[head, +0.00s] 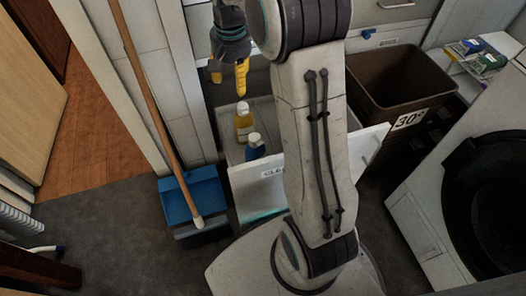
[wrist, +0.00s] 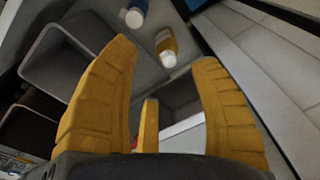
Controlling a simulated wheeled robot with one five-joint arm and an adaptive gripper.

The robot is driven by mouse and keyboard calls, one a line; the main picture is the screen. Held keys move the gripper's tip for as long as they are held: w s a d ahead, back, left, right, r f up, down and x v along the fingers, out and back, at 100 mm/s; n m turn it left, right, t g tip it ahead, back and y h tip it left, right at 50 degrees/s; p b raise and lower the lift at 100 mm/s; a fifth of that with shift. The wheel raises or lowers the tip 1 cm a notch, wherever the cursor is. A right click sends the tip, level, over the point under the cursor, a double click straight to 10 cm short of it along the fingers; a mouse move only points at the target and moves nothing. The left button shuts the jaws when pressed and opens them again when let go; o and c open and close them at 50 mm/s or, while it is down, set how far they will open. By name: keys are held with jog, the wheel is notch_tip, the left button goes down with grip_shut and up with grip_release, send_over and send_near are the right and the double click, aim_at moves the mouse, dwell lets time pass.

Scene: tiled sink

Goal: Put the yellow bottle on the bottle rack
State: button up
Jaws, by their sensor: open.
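The yellow bottle (head: 243,125) with a white cap stands upright in an open pull-out drawer in the head view. In the wrist view the yellow bottle (wrist: 167,42) appears beyond and between my fingertips, apart from them. My gripper (head: 229,82) has yellow fingers pointing down and hangs above and slightly left of the bottle in the head view. In the wrist view my gripper (wrist: 165,57) has its fingers spread wide with nothing between them. I cannot make out a bottle rack for certain in either view.
A blue bottle (head: 255,146) stands close to the yellow one in the drawer (head: 262,181). A blue dustpan (head: 190,194) and wooden-handled broom stand left of the drawer. A brown bin (head: 398,82) and a round-doored machine (head: 462,200) are to the right.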

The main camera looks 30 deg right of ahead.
jog(key=s+a+n, duration=0.2)
jog(key=s+n, duration=0.1)
jog(key=s, duration=0.9)
jog(key=s+a+r+n+t, duration=0.1)
jog(key=s+a+n, duration=0.2)
jog(key=s, duration=0.9)
jog(key=shift+a+n, duration=0.3)
jog(key=shift+n, duration=0.1)
jog(key=shift+r+t, duration=0.2)
jog(key=shift+t, duration=0.1)
